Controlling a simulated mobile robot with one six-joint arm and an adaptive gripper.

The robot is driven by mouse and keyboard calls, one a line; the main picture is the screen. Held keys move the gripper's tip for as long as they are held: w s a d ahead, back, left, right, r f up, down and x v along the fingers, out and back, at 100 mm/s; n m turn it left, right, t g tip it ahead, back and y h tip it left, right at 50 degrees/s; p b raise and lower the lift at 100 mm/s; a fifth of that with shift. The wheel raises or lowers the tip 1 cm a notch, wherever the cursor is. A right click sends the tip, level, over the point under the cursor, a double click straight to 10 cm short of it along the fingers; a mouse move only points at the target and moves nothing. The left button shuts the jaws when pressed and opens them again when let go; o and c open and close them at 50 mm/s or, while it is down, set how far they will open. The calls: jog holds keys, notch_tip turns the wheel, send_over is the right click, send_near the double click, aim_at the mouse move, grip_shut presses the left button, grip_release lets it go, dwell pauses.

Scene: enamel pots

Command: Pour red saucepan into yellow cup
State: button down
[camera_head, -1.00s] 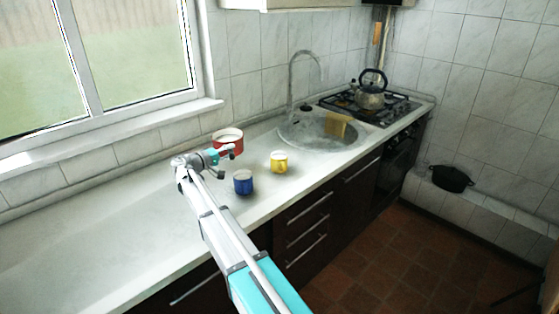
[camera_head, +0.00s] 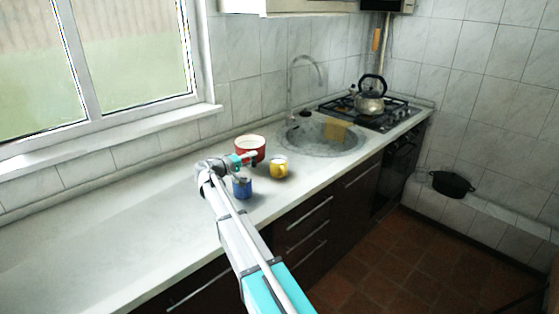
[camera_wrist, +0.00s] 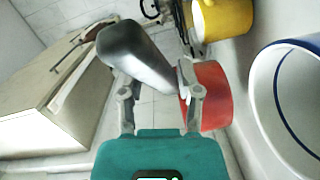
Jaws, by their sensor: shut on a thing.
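The red saucepan (camera_head: 252,154), with a pale rim and inside, looks about upright in the head view, behind and left of the yellow cup. My gripper (camera_head: 243,161) is shut on it; I cannot tell whether its base clears the counter. In the wrist view my gripper (camera_wrist: 160,102) has a dark grey elongated part between its fingers, beside the red wall (camera_wrist: 212,95). The yellow cup (camera_head: 279,169) stands on the counter close to the saucepan. It also shows at the top of the wrist view (camera_wrist: 225,20). What the saucepan holds is not visible.
A blue cup (camera_head: 242,188) stands on the counter just in front of my gripper; its white inside and blue rim show in the wrist view (camera_wrist: 295,110). The sink (camera_head: 318,140) and kettle (camera_head: 369,102) are farther right. The counter's left part is clear.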

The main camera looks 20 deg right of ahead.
jog(key=s+d+m+y+p, duration=0.2)
jog(key=s+m+p, duration=0.1)
jog(key=shift+d+r, duration=0.1)
jog(key=shift+d, duration=0.3)
dwell(0.3)
jog(key=shift+s+d+r+m+y+p, duration=0.4)
jog(key=shift+d+r+m+y+p, duration=0.1)
jog(key=shift+p, duration=0.65)
dwell(0.8)
jog(key=shift+s+d+f+m+t+y+p, duration=0.15)
jog(key=shift+s+d+m+t+y+p, duration=0.25)
jog(key=shift+s+d+m+y, duration=0.15)
dwell(2.0)
jog(key=w+a+n+h+b, duration=0.1)
jog(key=b, duration=0.1)
jog(key=w+a+f+n+h+b, duration=0.1)
jog(key=shift+w+a+n+g+b, duration=0.25)
jog(key=shift+a+g+b, duration=0.05)
jog(key=shift+g+b, duration=0.1)
jog(key=shift+w+a, duration=0.1)
dwell(0.4)
